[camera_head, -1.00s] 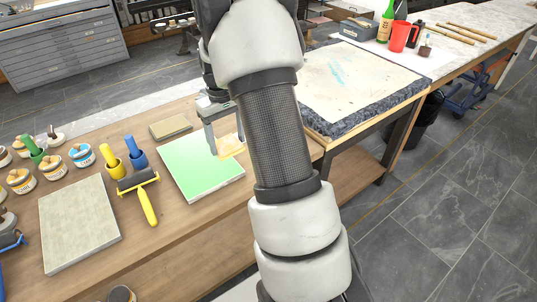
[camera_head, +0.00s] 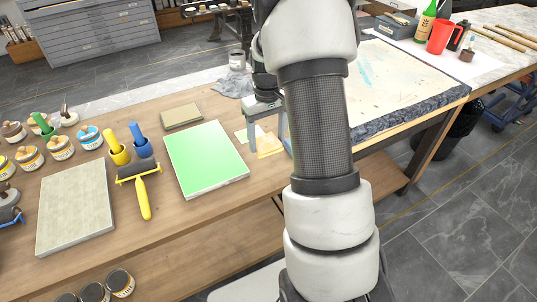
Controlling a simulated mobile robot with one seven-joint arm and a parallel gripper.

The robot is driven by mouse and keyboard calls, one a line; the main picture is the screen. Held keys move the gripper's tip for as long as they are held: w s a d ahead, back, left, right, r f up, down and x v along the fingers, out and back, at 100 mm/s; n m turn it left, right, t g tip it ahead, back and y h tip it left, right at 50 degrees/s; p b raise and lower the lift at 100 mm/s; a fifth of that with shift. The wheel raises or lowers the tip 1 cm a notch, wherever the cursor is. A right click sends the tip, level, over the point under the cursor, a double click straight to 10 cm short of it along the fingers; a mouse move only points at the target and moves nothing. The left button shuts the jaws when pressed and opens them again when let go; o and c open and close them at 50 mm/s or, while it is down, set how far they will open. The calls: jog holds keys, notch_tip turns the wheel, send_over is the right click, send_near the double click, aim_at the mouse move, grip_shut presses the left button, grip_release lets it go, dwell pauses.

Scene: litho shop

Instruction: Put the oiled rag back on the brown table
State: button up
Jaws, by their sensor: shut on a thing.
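The oiled rag (camera_head: 268,147) is a small yellow-tan cloth at the fingertips of my gripper (camera_head: 265,136). My gripper points down and is shut on the rag, just right of the green-topped slab. The rag is low over the brown table (camera_head: 205,215); I cannot tell whether it touches the wood. A paler flat patch (camera_head: 243,135) shows beside the left finger; I cannot tell whether it is part of the rag. My arm hides the table's right end and part of the gripper.
The green slab (camera_head: 206,160) lies left of the rag. A yellow roller (camera_head: 142,190), a grey stone slab (camera_head: 75,210) and several ink tins stand farther left. A grey cloth (camera_head: 232,84) lies behind my gripper. A large litho stone (camera_head: 400,85) is to the right.

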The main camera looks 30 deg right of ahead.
jog(key=shift+f+b, duration=0.45)
jog(key=shift+f, duration=2.3)
jog(key=shift+f, duration=0.2)
jog(key=o, duration=1.1)
jog(key=shift+o, duration=0.2)
jog(key=shift+r, duration=0.1)
